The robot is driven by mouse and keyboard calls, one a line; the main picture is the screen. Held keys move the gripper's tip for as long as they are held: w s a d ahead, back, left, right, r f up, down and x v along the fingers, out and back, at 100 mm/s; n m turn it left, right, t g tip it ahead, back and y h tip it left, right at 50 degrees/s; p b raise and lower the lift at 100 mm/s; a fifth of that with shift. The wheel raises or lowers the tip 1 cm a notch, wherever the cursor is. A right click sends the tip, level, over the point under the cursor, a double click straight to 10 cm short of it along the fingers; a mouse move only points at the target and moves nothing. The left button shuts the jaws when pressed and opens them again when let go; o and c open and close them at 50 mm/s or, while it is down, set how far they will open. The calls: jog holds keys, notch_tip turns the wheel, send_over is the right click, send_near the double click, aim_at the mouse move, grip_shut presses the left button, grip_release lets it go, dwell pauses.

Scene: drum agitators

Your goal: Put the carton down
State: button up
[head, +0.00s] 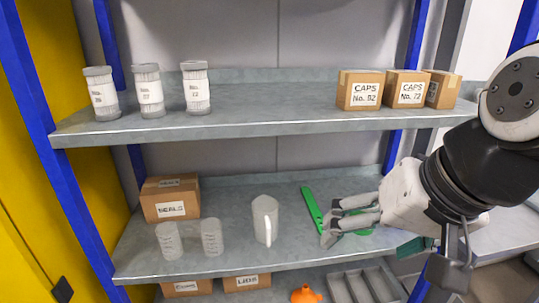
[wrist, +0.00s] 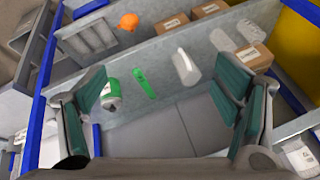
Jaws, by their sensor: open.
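My gripper (head: 330,222) is at the right of the middle shelf, with its fingers pointing left. In the wrist view my gripper (wrist: 165,112) has its two fingers wide apart, with nothing between them. On the upper shelf at right stand brown cartons: one marked CAPS with a number (head: 361,91), a second CAPS carton (head: 407,90) beside it, and a third (head: 442,90) at the end. A brown SEALS carton (head: 170,200) stands at the left of the middle shelf, well away from my gripper; it also shows in the wrist view (wrist: 252,56). Which carton is meant cannot be told.
A green-and-white bottle (wrist: 112,96) is near my fingers. Three jars (head: 148,91) stand above. Below are cartons, an orange funnel-like item (head: 306,294) and a grey rack.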

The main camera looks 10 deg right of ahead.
jog(key=d+n+h, duration=0.1)
jog(key=s+d+n+h, duration=0.1)
jog(key=n, duration=0.1)
jog(key=shift+s+d, duration=0.2)
